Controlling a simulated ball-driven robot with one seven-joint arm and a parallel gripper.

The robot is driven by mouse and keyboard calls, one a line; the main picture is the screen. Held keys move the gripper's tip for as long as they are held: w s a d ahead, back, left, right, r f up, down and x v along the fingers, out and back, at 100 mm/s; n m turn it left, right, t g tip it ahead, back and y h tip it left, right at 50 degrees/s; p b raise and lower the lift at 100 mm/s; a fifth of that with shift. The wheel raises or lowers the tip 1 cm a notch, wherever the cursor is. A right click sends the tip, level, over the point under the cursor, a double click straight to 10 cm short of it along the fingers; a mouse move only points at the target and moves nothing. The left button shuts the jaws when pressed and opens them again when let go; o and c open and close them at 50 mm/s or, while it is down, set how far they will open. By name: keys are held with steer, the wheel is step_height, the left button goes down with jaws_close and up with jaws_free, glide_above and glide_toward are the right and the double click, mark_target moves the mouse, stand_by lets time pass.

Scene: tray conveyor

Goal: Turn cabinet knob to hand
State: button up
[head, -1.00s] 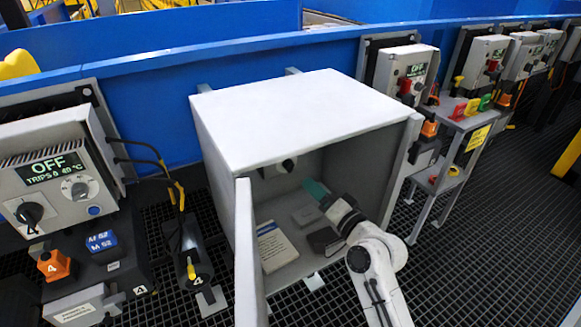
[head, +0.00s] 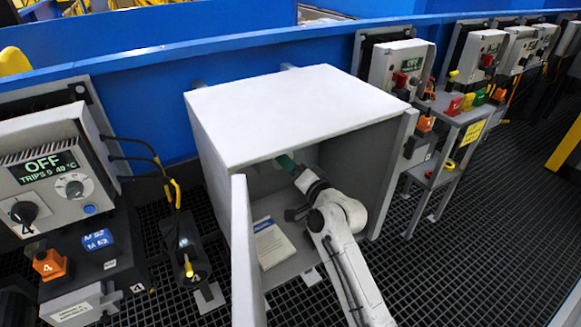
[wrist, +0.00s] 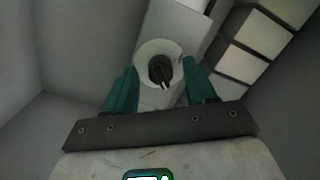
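The grey cabinet (head: 290,108) stands open in the head view, its door (head: 243,255) swung out toward me. In the wrist view the black cabinet knob (wrist: 160,70) sits in a round pale collar on a light box inside. The knob lies between my two teal fingers, with a gap on each side. My gripper (wrist: 159,66) is open and empty. In the head view my gripper (head: 287,162) reaches into the upper part of the cabinet and hides the knob there. I cannot tell how far the fingertips are from the box face.
A booklet (head: 272,243) lies on the cabinet floor. In the wrist view pale blocks (wrist: 255,38) stand in a row right of the knob box. A control box (head: 45,170) reading OFF stands at left. Grated floor (head: 480,260) lies open at right.

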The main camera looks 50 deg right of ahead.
jaws_close()
stand_by(0.3)
steer(key=shift+n, duration=0.3)
steer(key=shift+n+g+h+b, duration=0.3)
steer(key=shift+n+b, duration=0.45)
steer(key=shift+n, duration=3.35)
steer(key=shift+n+g+h+b, duration=0.3)
steer(key=shift+n+b, duration=0.45)
steer(key=shift+n, duration=3.35)
steer(key=shift+o, duration=0.2)
jaws_free()
steer(key=shift+r, duration=0.1)
